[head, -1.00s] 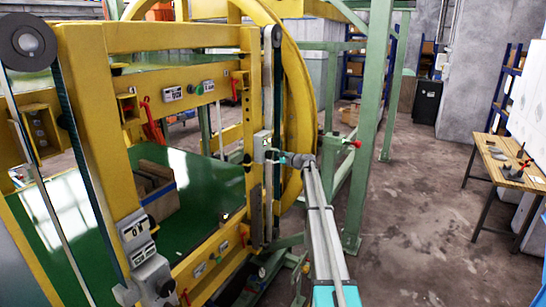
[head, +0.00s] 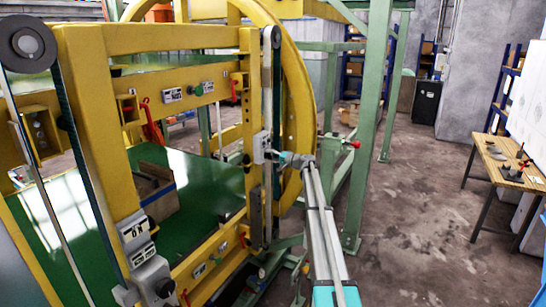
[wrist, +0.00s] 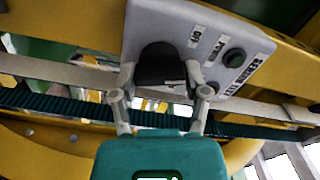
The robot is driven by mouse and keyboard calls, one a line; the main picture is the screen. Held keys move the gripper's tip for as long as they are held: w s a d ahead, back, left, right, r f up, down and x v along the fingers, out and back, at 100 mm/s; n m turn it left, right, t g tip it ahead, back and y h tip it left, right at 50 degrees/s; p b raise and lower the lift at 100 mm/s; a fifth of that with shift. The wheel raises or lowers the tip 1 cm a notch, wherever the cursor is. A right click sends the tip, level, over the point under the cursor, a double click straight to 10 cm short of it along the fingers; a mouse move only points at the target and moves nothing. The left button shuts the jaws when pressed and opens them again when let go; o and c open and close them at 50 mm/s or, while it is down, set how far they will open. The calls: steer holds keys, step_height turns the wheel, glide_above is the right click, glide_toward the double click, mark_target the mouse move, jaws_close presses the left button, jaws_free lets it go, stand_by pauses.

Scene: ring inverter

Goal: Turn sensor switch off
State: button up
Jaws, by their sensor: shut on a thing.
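A grey control box (wrist: 185,32) fills the upper middle of the wrist view, with upside-down labels that seem to include OFF, POWER and SENSOR. The knob's exact setting is hard to read. In the head view my gripper (head: 283,157) reaches the grey box (head: 261,148) on the yellow frame's post.
A yellow frame (head: 95,120) with a large yellow ring (head: 301,110) stands around a green platform (head: 205,190). A green post (head: 369,140) rises right of my arm. A wooden table (head: 500,165) stands far right. The floor between is open.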

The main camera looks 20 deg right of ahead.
steer(key=n, duration=0.4)
steer(key=shift+a, duration=0.1)
steer(key=shift+s+n, duration=0.1)
steer(key=shift+n, duration=0.2)
steer(key=o, duration=1.2)
steer(key=shift+c, duration=0.2)
steer(key=v, duration=1.2)
